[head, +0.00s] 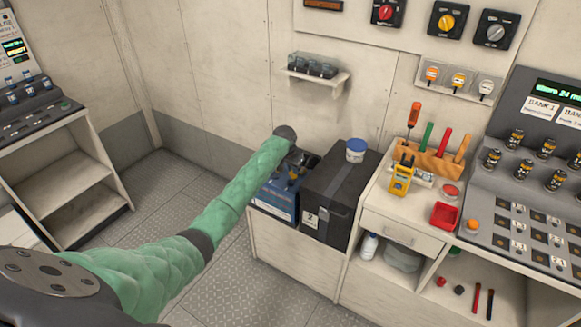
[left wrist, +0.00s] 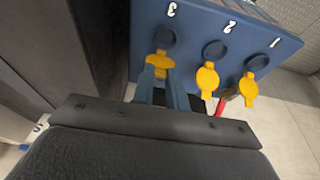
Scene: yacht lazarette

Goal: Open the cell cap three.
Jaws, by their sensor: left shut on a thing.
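The blue battery (head: 275,203) stands on the low cabinet in the head view. In the left wrist view its top (left wrist: 190,22) carries the white numbers 3, 2 and 1. Under each number is a dark round piece with a yellow part beside it. My left gripper (left wrist: 164,82) is shut on the yellow part of cell cap three (left wrist: 161,62), below the 3. The yellow parts of cap two (left wrist: 207,80) and cap one (left wrist: 249,88) are free of the gripper. In the head view my left gripper (head: 296,164) is small over the battery. My right gripper is out of view.
A black box (head: 335,195) with a blue-lidded tub (head: 356,149) on it stands close right of the battery. Farther right are a tool rack (head: 428,157), a yellow meter (head: 401,177) and a red tray (head: 445,215). A small wall shelf (head: 318,78) hangs above. The floor at left is clear.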

